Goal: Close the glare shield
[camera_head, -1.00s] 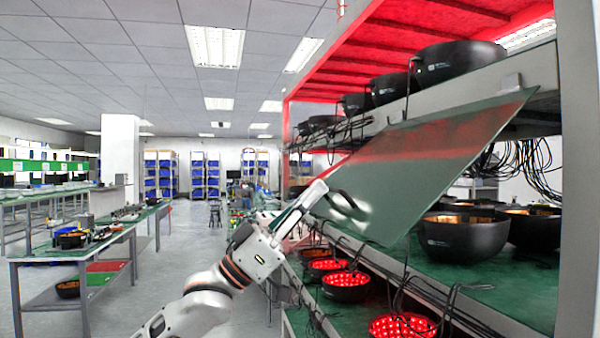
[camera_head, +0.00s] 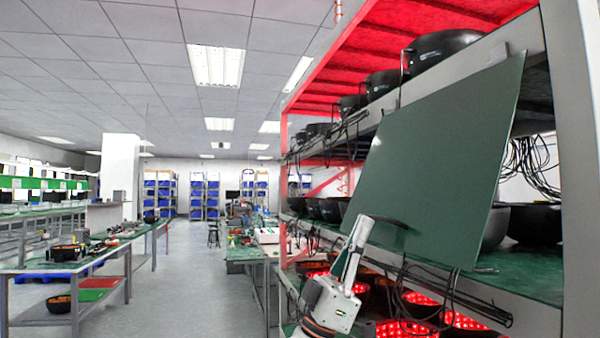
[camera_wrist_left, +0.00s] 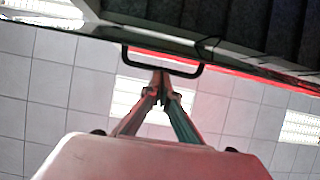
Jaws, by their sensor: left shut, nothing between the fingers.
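The glare shield (camera_head: 440,160) is a large flat dark green panel on the front of the rack. It hangs at a steep slant, its lower edge standing out from the shelf. Its black bar handle (camera_head: 392,220) is near the lower left edge and also shows in the left wrist view (camera_wrist_left: 165,66). My left gripper (camera_head: 372,218) is shut and empty, with its fingertips at the handle; they also show together in the left wrist view (camera_wrist_left: 161,74). Contact with the handle is likely but not certain. My right gripper is out of view.
The rack (camera_head: 560,40) holds several black bowls above and behind the shield. Red-lit bowls (camera_head: 405,328) and loose cables (camera_head: 440,292) lie below it. A workbench (camera_head: 90,262) stands at the left, with open floor (camera_head: 195,285) between.

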